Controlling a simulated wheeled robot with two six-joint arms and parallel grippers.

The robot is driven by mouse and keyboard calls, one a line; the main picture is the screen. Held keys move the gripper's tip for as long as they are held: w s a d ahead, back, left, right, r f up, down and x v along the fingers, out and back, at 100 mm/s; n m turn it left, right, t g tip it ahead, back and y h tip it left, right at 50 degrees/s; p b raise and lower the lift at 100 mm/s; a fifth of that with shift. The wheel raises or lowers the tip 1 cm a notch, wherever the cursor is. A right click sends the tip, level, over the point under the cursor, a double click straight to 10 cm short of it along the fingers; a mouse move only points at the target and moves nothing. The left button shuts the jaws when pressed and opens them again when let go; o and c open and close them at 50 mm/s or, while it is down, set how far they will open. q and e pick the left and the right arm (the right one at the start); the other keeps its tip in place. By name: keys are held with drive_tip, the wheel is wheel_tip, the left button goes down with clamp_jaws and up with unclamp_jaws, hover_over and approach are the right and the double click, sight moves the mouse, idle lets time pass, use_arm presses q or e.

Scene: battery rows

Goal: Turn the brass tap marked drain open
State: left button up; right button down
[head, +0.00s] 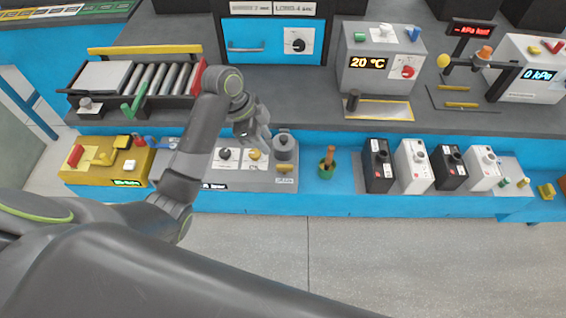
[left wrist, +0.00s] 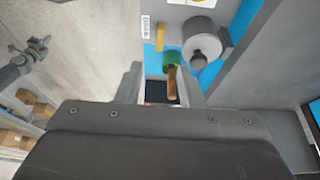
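The brass tap (head: 285,181) is a small brass-yellow bar on the front of the grey unit, below a grey cylinder (head: 284,145). In the left wrist view the tap (left wrist: 187,35) shows beside that cylinder, next to a small white label (left wrist: 149,27) that looks like it reads drain. My left gripper (head: 262,140) is above and left of the tap in the head view. In the left wrist view its fingers (left wrist: 160,78) are apart with nothing held, and the tap is beyond them, not touched.
A green pot with a wooden-handled tool (head: 327,165) stands right of the tap; it shows beyond the fingers in the left wrist view (left wrist: 171,62). Several black and white boxes (head: 413,165) stand further right. A yellow unit (head: 105,180) is at left. The floor in front is clear.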

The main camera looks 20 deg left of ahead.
sight(284, 166)
use_arm(q)
drive_tip(key=x, duration=1.2)
clamp_jaws()
